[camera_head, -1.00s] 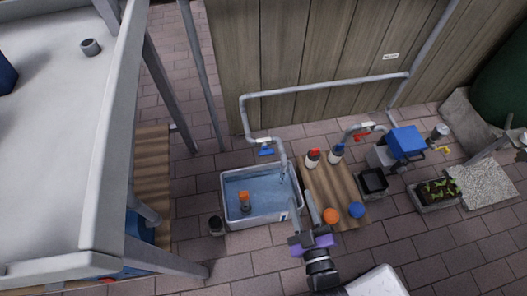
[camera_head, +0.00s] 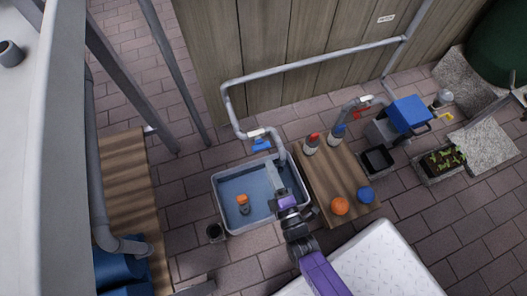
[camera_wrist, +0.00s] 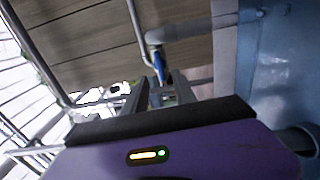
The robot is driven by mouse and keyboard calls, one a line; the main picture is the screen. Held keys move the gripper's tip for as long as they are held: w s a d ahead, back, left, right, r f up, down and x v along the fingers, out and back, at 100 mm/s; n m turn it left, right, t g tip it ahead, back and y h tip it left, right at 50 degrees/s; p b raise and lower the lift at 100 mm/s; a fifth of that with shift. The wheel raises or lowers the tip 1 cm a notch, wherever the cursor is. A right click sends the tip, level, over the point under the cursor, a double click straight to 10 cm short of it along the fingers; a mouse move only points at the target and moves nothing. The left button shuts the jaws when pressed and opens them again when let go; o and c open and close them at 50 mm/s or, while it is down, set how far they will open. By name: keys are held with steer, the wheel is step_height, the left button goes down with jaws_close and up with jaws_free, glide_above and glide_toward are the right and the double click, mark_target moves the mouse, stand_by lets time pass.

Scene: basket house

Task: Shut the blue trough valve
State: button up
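The blue trough valve (camera_head: 261,146) is a small blue handle on the grey pipe above the back edge of the trough. It also shows in the wrist view (camera_wrist: 158,66), ahead of and between my fingertips. The white trough (camera_head: 217,206) holds blue water and a small orange-topped item (camera_head: 243,204). My gripper (camera_head: 274,172) reaches over the trough, just in front of the handle and near the spout. In the wrist view my gripper (camera_wrist: 158,90) is open, with a gap between its fingers and nothing held. The spout's end is partly hidden by my gripper.
A blue-topped pump (camera_head: 408,113) stands further right. A plank wall rises behind.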

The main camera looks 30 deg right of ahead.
mark_target(260, 145)
steer(key=w+d+b, duration=0.1)
steer(key=w, duration=0.5)
steer(key=shift+d+b, duration=0.15)
steer(key=shift+b, duration=0.2)
steer(key=shift+w, duration=0.1)
jaws_close()
